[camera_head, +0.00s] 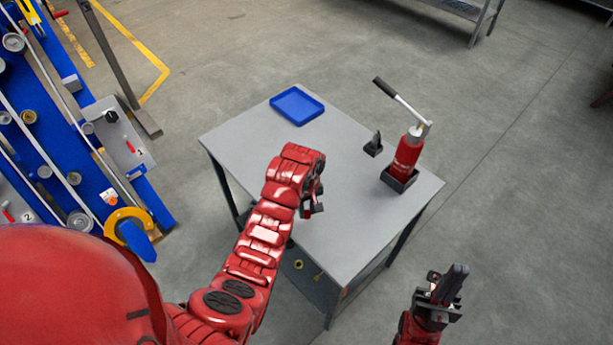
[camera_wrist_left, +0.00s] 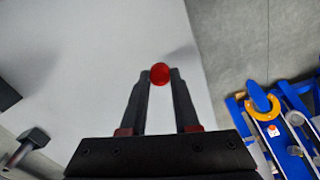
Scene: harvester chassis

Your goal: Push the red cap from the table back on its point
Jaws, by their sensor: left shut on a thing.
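The red cap (camera_wrist_left: 160,73) is a small round red piece in the left wrist view, held between the tips of my left gripper's dark fingers (camera_wrist_left: 160,80). In the head view my left gripper (camera_head: 312,205) is over the near part of the grey table (camera_head: 345,215), with its fingers partly hidden by the arm, and I cannot make out the cap there. My right gripper (camera_head: 450,285) is off the table's right front side, its dark fingers close together and empty. The cap's point on the chassis cannot be told from these views.
The blue harvester chassis (camera_head: 75,130) with rollers and a yellow hook (camera_head: 122,222) stands at the left. The table bears a blue tray (camera_head: 297,105), a red bottle jack (camera_head: 407,155) and a small dark holder (camera_head: 374,146). Open floor lies between chassis and table.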

